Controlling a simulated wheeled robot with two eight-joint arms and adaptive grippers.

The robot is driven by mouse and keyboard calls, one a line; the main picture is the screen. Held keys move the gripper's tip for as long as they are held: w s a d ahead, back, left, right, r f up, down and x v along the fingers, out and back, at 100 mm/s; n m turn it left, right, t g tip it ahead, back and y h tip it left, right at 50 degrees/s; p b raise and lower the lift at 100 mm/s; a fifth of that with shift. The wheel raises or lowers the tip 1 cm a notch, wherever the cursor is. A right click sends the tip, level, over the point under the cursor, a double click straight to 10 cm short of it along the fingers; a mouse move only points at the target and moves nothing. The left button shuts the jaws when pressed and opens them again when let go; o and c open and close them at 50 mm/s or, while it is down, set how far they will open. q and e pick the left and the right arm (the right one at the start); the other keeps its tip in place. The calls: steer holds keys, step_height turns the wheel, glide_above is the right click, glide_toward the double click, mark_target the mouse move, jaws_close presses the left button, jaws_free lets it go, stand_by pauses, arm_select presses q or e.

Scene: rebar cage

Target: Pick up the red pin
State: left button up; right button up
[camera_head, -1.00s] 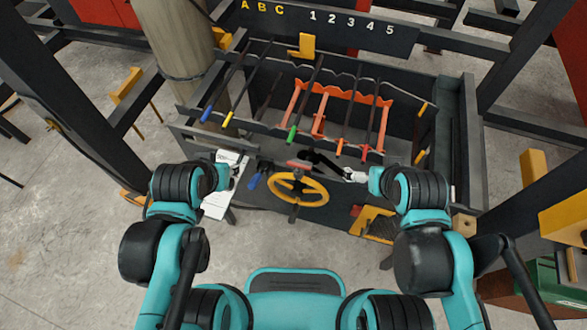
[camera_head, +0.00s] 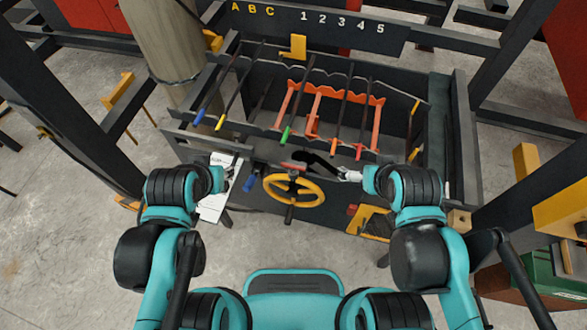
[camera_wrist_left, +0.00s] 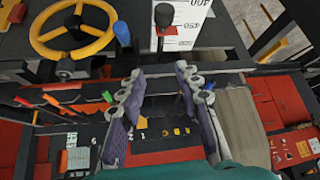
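The red pin (camera_head: 359,151) is a dark rod with a red tip, lying at the right end of a row of rods with coloured tips across a dark frame. My right gripper (camera_head: 320,164) points left just below the red and orange tips, apart from the red tip; whether its dark fingers are open is unclear. In the left wrist view a red tip (camera_wrist_left: 62,87) shows left of my left gripper (camera_wrist_left: 160,74). Its two fingers are spread with nothing between them. In the head view the left gripper is hard to make out near the white sheet.
Blue (camera_head: 199,116), yellow (camera_head: 220,122), green (camera_head: 286,134) and orange (camera_head: 333,146) tips are the neighbouring rods. An orange notched rack (camera_head: 376,115) stands behind. A yellow handwheel (camera_head: 293,190) and blue handle (camera_head: 249,183) are in front. A letter-and-number board (camera_head: 290,22) is at the back.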

arm_select(q)
steer(key=o, duration=1.1)
steer(key=shift+w+d+r+g+p, duration=0.25)
steer(key=shift+d+r+p, duration=0.1)
steer(key=shift+d+r, duration=0.1)
steer(key=shift+w+d+r+g+p, duration=0.15)
steer(key=shift+w+d+r+p, duration=0.05)
steer(key=shift+d+r+p, duration=0.2)
steer(key=shift+c, duration=0.2)
steer(key=r+m+g+p, duration=0.1)
steer(key=m+g+p, duration=0.2)
steer(key=g+p, duration=0.4)
glide_above(293, 166)
steer(key=shift+w+a+r+t+p, duration=0.1)
steer(key=shift+w+t+p, duration=0.25)
steer(key=shift+t+p, duration=0.1)
steer(key=shift+f, duration=0.25)
steer(key=f, duration=0.2)
steer(key=f+b, duration=0.1)
steer(key=f, duration=0.2)
steer(key=f+b, duration=0.1)
steer(key=f, duration=0.1)
steer(key=shift+s+f, duration=0.25)
